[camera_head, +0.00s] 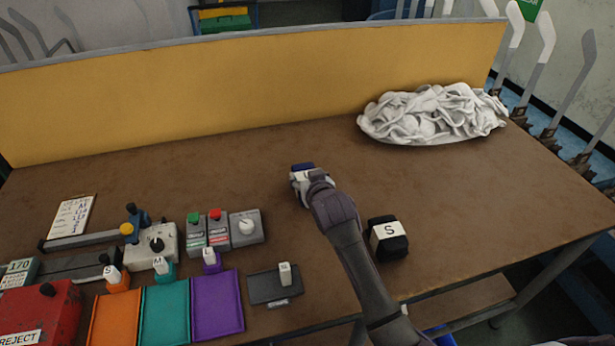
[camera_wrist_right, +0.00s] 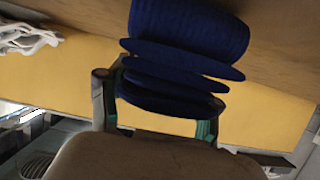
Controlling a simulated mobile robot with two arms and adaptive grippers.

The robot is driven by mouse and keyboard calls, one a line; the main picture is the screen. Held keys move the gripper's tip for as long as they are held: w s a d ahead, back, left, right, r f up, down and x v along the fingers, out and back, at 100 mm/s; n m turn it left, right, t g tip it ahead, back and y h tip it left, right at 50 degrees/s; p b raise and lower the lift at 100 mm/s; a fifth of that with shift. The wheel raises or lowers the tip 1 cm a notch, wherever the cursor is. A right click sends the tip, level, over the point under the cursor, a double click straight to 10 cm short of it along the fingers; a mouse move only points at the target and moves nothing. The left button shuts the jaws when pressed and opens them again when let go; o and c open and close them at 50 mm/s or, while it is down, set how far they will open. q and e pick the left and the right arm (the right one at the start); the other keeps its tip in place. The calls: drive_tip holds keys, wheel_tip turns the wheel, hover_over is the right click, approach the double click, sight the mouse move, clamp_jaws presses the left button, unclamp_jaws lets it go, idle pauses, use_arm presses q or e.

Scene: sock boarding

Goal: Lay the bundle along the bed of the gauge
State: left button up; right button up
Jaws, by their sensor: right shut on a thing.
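A dark blue bundle (camera_wrist_right: 190,35) of stacked folds fills the upper middle of the right wrist view. My right gripper (camera_wrist_right: 158,105) is shut on it. In the head view, my right gripper (camera_head: 305,182) is over the middle of the table, and only a small blue part of the bundle (camera_head: 302,167) shows beyond it. What appears to be the gauge, a grey rail with a blue and yellow stop (camera_head: 85,241), lies at the left of the table, well apart from the gripper. My left gripper is not in view.
A black bundle with an S band (camera_head: 388,238) sits right of my forearm. A white cloth heap (camera_head: 435,115) lies at the back right. Control boxes (camera_head: 222,231), coloured mats (camera_head: 165,312) and a red reject box (camera_head: 40,315) crowd the front left. The table's back middle is clear.

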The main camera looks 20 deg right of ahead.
drive_tip(key=o, duration=0.8)
drive_tip(key=shift+f, duration=0.2)
drive_tip(key=o, duration=0.4)
drive_tip(key=shift+r, duration=0.2)
